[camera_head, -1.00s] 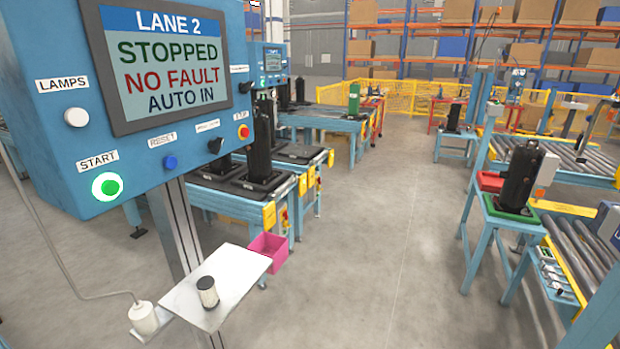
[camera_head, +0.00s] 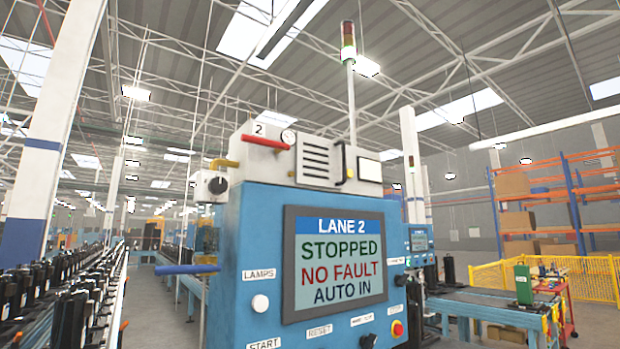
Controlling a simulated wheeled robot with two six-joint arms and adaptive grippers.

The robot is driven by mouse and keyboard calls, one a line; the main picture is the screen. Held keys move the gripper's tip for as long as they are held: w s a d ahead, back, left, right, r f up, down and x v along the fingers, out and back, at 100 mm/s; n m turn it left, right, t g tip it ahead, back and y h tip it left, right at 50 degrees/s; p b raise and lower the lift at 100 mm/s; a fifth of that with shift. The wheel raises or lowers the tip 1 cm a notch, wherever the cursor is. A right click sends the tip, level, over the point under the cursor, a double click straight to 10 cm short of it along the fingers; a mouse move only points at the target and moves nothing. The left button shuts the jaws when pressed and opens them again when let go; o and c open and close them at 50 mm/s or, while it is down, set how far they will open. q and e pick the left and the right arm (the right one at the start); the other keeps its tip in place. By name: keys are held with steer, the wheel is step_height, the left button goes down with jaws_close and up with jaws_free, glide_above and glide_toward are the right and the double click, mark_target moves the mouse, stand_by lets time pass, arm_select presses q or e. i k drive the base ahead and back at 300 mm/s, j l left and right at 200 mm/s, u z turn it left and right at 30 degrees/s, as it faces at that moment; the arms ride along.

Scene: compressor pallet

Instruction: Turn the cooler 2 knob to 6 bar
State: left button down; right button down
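A white unit (camera_head: 310,165) marked "2" sits on top of the blue lane 2 control cabinet (camera_head: 235,240). A small round gauge (camera_head: 288,136) shows at its top; its reading is too small to tell. A black knob (camera_head: 217,185) is on a grey box at the cabinet's upper left; I cannot tell whether it is the cooler 2 knob, and its setting is not legible. Neither of my grippers is in view.
The cabinet screen (camera_head: 338,265) reads LANE 2, STOPPED, NO FAULT, AUTO IN. A red handle (camera_head: 265,141) and a blue handle (camera_head: 187,269) stick out leftward. A signal tower (camera_head: 348,50) rises above. Rows of black compressors (camera_head: 60,300) stand at left.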

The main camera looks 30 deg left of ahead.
mark_target(218, 185)
steer(key=u, duration=1)
